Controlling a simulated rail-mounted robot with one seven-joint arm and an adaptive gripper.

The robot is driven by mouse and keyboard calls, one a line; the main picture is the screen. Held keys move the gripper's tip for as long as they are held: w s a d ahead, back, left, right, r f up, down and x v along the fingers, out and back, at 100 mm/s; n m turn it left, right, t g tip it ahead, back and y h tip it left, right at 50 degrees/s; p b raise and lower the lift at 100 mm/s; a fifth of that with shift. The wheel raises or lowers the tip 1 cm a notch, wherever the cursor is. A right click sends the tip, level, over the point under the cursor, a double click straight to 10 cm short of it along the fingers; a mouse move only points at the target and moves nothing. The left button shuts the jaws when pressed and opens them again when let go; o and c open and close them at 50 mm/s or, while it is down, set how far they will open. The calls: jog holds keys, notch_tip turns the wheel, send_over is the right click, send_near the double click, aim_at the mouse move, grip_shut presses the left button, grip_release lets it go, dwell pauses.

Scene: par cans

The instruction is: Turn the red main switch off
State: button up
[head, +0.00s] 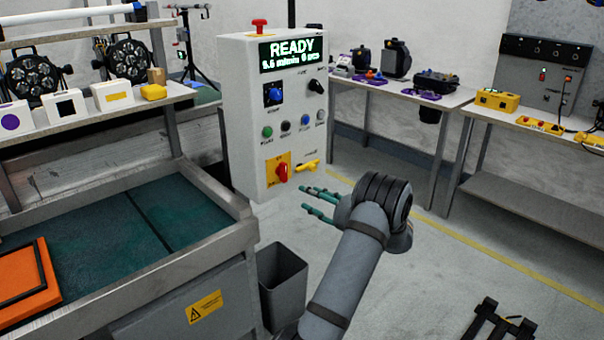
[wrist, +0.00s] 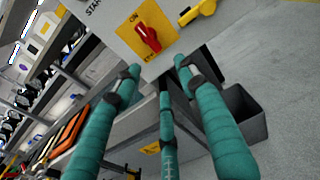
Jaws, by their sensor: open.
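The red main switch (head: 281,173) is a red rotary handle on a yellow plate (head: 271,167), low on the front of the grey control box (head: 240,120). The box display reads READY. In the wrist view the red handle (wrist: 148,36) shows near the top, tilted, with the word ON readable above it on the yellow plate (wrist: 136,21). My gripper (head: 318,198) has teal fingers and is open and empty. It is to the right of the switch and a little lower, apart from it. In the wrist view its fingers (wrist: 160,75) spread below the switch.
A yellow key-like handle (head: 308,166) sticks out right of the switch. Buttons and knobs sit above, with a red emergency button (head: 260,26) on top. A dark bin (head: 283,285) stands below. A conveyor-like green bed (head: 110,235) is at left. Floor to the right is mostly clear.

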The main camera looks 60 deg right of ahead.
aim_at(285, 173)
jog(key=shift+m+t, duration=0.4)
jog(key=shift+t, duration=0.2)
jog(key=w+r, duration=0.1)
jog(key=w, duration=0.2)
jog(key=w+d+r, duration=0.1)
jog(key=w, duration=0.3)
jog(key=w+d+r+p, duration=0.1)
jog(key=w, duration=0.2)
jog(key=shift+w, duration=0.35)
jog(key=c, duration=0.4)
grip_shut()
